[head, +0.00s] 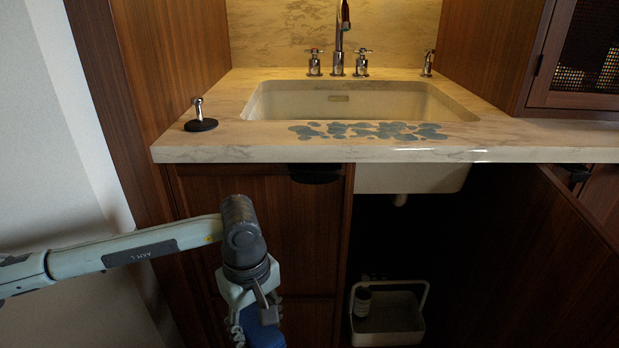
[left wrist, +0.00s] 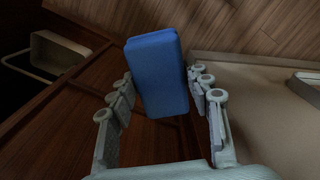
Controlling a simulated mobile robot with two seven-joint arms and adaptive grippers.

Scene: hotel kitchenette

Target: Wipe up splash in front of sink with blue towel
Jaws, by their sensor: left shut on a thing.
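The splash (head: 372,131) is a band of pale blue patches on the marble counter, between the sink (head: 340,100) and the counter's front edge. My left gripper (head: 258,308) hangs below counter height, in front of the closed wooden cabinet panel. It is shut on the blue towel (head: 266,336), which is partly cut off by the bottom of the head view. In the left wrist view the towel (left wrist: 160,70) is a thick, folded blue block between the fingers. The towel is apart from the splash. My right gripper is not in view.
The counter's front edge (head: 400,155) overhangs the cabinets. A metal knob on a dark disc (head: 201,125) stands at the counter's left. The faucet (head: 339,45) rises behind the sink. An open cabinet door (head: 540,250) is at right. A pale caddy (head: 388,338) sits inside.

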